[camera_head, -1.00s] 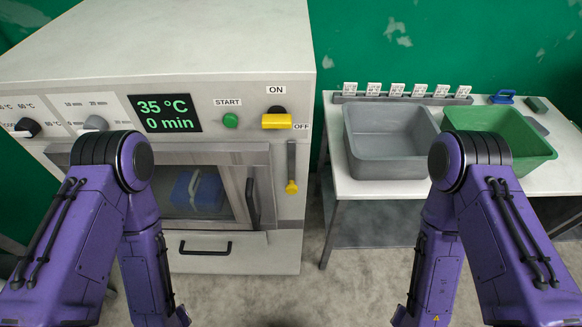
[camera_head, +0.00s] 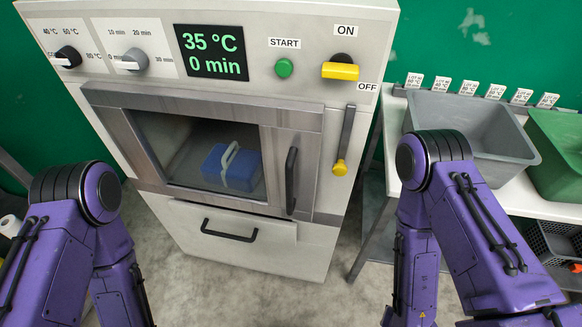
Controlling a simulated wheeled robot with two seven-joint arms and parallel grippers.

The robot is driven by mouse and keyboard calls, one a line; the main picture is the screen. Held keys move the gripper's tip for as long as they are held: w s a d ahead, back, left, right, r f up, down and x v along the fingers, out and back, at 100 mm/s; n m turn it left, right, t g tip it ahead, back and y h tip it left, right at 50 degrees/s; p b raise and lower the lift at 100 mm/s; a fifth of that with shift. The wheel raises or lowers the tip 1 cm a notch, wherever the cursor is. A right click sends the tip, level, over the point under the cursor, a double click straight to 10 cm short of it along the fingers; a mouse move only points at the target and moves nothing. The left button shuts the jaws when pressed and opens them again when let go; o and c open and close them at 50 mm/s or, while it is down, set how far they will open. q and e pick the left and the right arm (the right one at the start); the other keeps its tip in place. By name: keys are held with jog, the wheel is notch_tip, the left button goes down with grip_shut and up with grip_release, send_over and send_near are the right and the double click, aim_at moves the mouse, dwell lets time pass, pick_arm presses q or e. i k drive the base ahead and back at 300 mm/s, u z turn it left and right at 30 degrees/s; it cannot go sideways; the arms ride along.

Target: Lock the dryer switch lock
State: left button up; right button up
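The dryer (camera_head: 350,150) is a large grey-white machine in the middle of the head view. Its ON/OFF switch (camera_head: 341,70) has a yellow handle turned sideways, near the ON and OFF labels. Below it, a grey lever with a yellow knob (camera_head: 340,167) hangs down along the right of the door; it looks like the switch lock. The dryer door (camera_head: 205,108) is shut, and a blue item with a pale handle (camera_head: 232,168) shows behind its window. Both my purple arms show at the lower left and right, apart from the dryer. Neither gripper's fingertips can be seen.
A green START button (camera_head: 284,68), a display (camera_head: 212,52) reading 35 °C and 0 min, and two dials sit on the panel. A black handle marks a lower drawer (camera_head: 229,231). A table at right holds a grey tub (camera_head: 475,112) and a green tub (camera_head: 556,150).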

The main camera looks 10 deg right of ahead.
aim_at(340, 169)
jog(key=u, duration=0.9)
jog(key=k, duration=0.9)
jog(key=z, duration=1.5)
jog(key=i, duration=0.5)
jog(key=u, duration=0.05)
